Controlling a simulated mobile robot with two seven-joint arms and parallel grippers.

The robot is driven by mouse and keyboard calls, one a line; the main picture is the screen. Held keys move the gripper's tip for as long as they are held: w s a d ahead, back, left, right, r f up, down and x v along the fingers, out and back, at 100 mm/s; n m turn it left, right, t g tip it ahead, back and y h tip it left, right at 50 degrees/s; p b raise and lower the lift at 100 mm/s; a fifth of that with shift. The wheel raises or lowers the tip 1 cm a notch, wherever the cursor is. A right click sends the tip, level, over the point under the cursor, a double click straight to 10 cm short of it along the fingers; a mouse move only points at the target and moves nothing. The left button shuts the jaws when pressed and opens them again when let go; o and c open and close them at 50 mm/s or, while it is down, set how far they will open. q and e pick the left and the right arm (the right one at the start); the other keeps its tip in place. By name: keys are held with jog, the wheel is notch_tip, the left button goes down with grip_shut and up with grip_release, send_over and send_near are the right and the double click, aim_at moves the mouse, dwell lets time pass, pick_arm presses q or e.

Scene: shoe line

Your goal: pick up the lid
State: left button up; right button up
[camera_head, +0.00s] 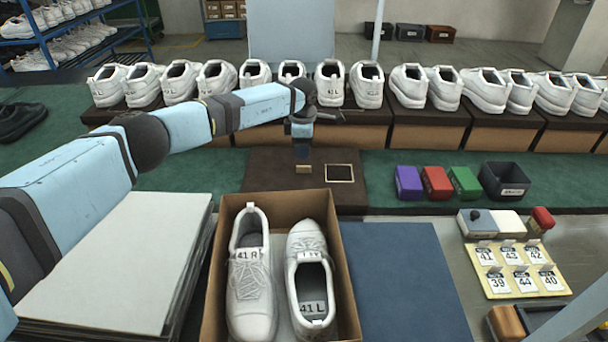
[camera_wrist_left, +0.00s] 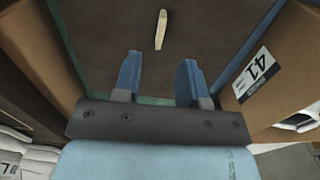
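An open cardboard box (camera_head: 212,300) holds two white shoes, tagged 41 R (camera_head: 250,290) and 41 L (camera_head: 308,285). No lid is on it. A stack of flat pale sheets (camera_head: 120,260) lies to its left and a flat dark blue panel (camera_head: 408,285) to its right; I cannot tell whether either is the lid. My left gripper (camera_head: 302,152) hangs beyond the box, above a dark brown surface. In the left wrist view its blue fingers (camera_wrist_left: 158,78) are apart with nothing between them. My right gripper is not in view.
A small beige block (camera_head: 303,169) lies below the left gripper. White shoes stand on boxes (camera_head: 420,137) along the back. Purple (camera_head: 408,182), red (camera_head: 437,182) and green (camera_head: 465,182) blocks, a black bin (camera_head: 503,181) and a number card board (camera_head: 515,268) are right.

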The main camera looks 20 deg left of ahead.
aim_at(304, 166)
pick_arm(q)
jog(key=shift+d+f, duration=0.15)
jog(key=shift+f, duration=3.35)
grip_shut()
